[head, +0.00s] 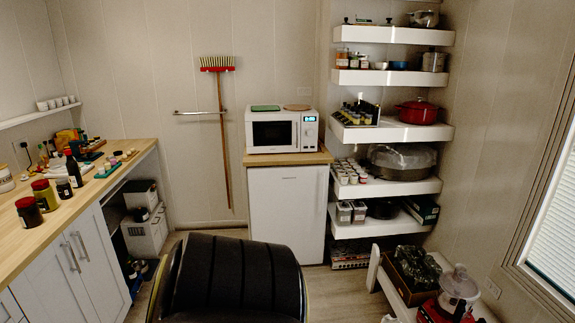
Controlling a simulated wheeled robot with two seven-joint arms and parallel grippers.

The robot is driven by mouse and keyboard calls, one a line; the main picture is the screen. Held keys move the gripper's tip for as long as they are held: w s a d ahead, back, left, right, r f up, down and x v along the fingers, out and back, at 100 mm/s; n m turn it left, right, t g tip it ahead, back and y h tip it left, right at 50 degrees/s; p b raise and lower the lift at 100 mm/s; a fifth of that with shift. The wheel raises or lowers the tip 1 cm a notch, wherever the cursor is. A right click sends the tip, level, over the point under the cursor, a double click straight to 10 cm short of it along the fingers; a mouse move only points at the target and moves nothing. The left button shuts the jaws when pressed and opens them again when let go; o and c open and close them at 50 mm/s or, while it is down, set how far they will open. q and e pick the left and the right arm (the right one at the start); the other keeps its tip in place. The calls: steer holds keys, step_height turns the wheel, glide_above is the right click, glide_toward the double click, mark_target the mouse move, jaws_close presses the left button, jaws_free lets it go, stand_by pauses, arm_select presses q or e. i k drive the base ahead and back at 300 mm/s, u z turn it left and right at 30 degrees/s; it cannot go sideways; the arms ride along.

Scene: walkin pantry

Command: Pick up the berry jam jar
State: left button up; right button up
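Several jars and bottles stand on the wooden counter at the left of the head view. A dark jar with a reddish-brown lid (29,212) stands nearest the front. A small dark jar with a pale label (64,188) and a dark bottle (73,168) stand farther back. The labels are too small to read, so I cannot tell which one is the berry jam jar. Neither of my grippers is in view.
The wooden counter (85,192) runs along the left wall above white cabinets (72,262). Stocked shelves (391,134) are at right. A low bench (397,290) with a dark crate stands at the front right.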

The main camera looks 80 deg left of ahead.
mark_target(30, 213)
steer(key=u, duration=3.05)
steer(key=i, duration=0.4)
steer(key=u, duration=1.3)
